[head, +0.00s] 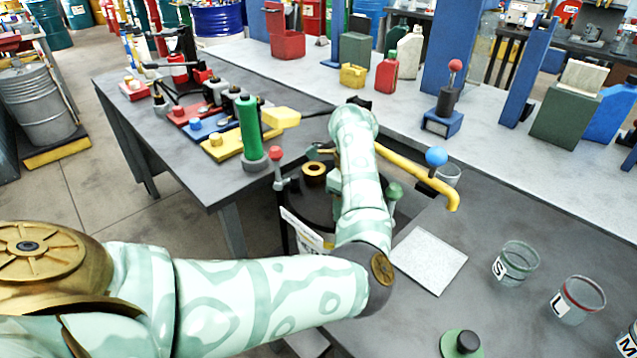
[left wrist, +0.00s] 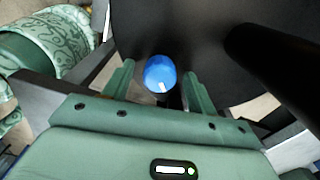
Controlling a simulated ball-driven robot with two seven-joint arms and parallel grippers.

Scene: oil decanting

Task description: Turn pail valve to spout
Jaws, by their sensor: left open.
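The dark pail (head: 306,205) stands behind my left forearm in the head view, with a brass-coloured ring (head: 314,171) on top. A yellow spout pipe (head: 408,168) runs right from behind the forearm and bends down at its end. A blue ball knob (head: 436,157) stands on a short dark stem by the pipe. In the left wrist view, a blue ball (left wrist: 160,75) sits between the spread fingers of my left gripper (left wrist: 159,84), with gaps at both sides. I cannot tell whether it is the same knob. My forearm hides most of the left hand in the head view.
A red-knobbed lever (head: 277,165) stands left of the pail. A white pad (head: 428,260) and clear cups, including one marked S (head: 516,262), are on the right bench. A green cylinder (head: 250,128) stands on the left bench. A large black cylinder (left wrist: 275,65) crosses the wrist view.

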